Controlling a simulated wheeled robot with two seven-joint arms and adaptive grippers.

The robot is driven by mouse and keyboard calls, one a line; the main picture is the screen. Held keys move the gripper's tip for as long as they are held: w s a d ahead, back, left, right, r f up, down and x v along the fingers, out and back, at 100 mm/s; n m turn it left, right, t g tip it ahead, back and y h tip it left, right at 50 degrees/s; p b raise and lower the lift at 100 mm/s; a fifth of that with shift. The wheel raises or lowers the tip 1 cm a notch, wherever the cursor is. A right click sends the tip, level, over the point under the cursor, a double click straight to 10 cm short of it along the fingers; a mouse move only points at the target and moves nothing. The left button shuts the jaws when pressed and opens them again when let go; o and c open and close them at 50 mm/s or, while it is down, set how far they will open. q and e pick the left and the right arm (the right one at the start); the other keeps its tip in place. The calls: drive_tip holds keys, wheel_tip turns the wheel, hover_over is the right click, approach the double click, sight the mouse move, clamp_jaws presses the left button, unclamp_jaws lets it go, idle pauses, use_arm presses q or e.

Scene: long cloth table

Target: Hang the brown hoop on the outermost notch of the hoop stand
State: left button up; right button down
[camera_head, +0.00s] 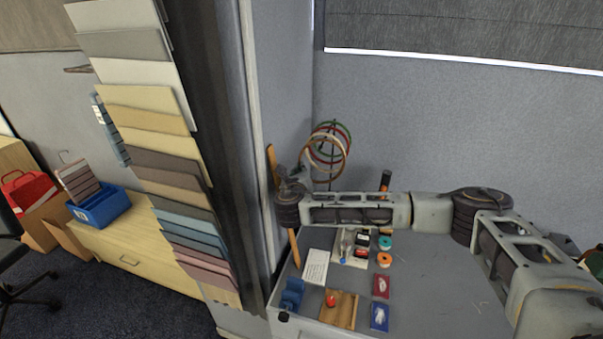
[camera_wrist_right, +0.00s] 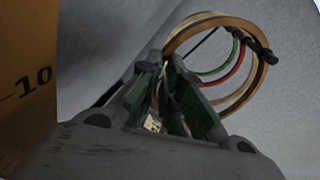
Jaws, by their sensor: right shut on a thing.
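The brown hoop (camera_head: 346,154) is a thin tan ring at the hoop stand (camera_head: 331,181) in the head view. My right gripper (camera_head: 304,170) is shut on its near left side. In the right wrist view the brown hoop (camera_wrist_right: 214,16) rises from between the fingers of my right gripper (camera_wrist_right: 166,72) and arcs to the dark stand arm (camera_wrist_right: 266,56). Whether the hoop rests in a notch or is only beside it, I cannot tell. Green and red hoops (camera_wrist_right: 239,72) hang on the stand behind it. My left gripper is not in view.
A grey table (camera_head: 437,282) holds a white keyboard-like pad (camera_head: 316,265), a wooden tray (camera_head: 345,308), tape rolls (camera_head: 384,260) and small boxes (camera_head: 380,315). A long wooden ruler (camera_head: 272,165) leans by the partition, close to my right gripper.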

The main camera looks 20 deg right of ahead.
drive_tip(key=c, duration=1.5)
unclamp_jaws()
drive_tip(key=shift+v, duration=6)
